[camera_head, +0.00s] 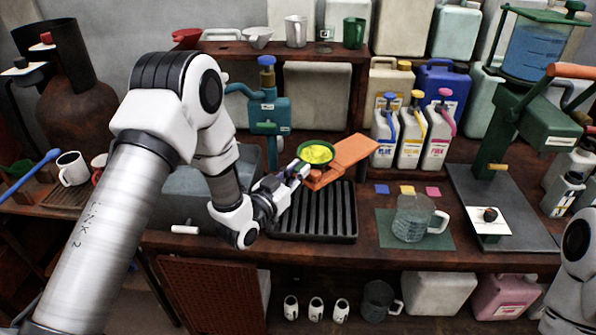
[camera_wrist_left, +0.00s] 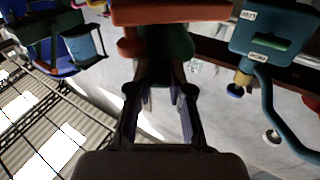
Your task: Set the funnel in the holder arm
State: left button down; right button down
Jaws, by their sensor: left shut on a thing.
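The funnel (camera_head: 317,154) is green at the rim and yellow inside. It is upright at the end of the orange holder arm (camera_head: 350,152), above the black drain grate. My left gripper (camera_head: 303,171) comes in from the left and is shut on the funnel. In the left wrist view the fingers (camera_wrist_left: 160,85) close on the green funnel (camera_wrist_left: 180,42), with the orange holder arm (camera_wrist_left: 172,13) across the top. I cannot tell whether the funnel rests in the holder arm, as the gripper hides the contact. My right gripper is out of view.
A teal tap (camera_head: 268,115) stands behind the funnel. The black grate (camera_head: 320,225) lies below it. To the right are several pump bottles (camera_head: 410,140) and a glass jug (camera_head: 412,218) on a green mat. A dark green press (camera_head: 530,120) stands farther right.

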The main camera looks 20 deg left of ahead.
pick_arm(q)
jog(key=c, duration=1)
grip_release()
jog(key=shift+s+f+g, duration=0.2)
jog(key=shift+f, duration=0.45)
jog(key=shift+s+f+g, duration=0.2)
jog(key=shift+f, duration=0.4)
jog(key=shift+s, duration=0.1)
jog(key=shift+t, duration=0.4)
jog(key=v, duration=0.3)
jog(key=r+v, duration=0.1)
jog(key=v, duration=0.3)
jog(key=r+v, duration=0.1)
jog(key=v, duration=0.3)
jog(key=shift+a+r, duration=0.1)
jog(key=shift+a, duration=0.15)
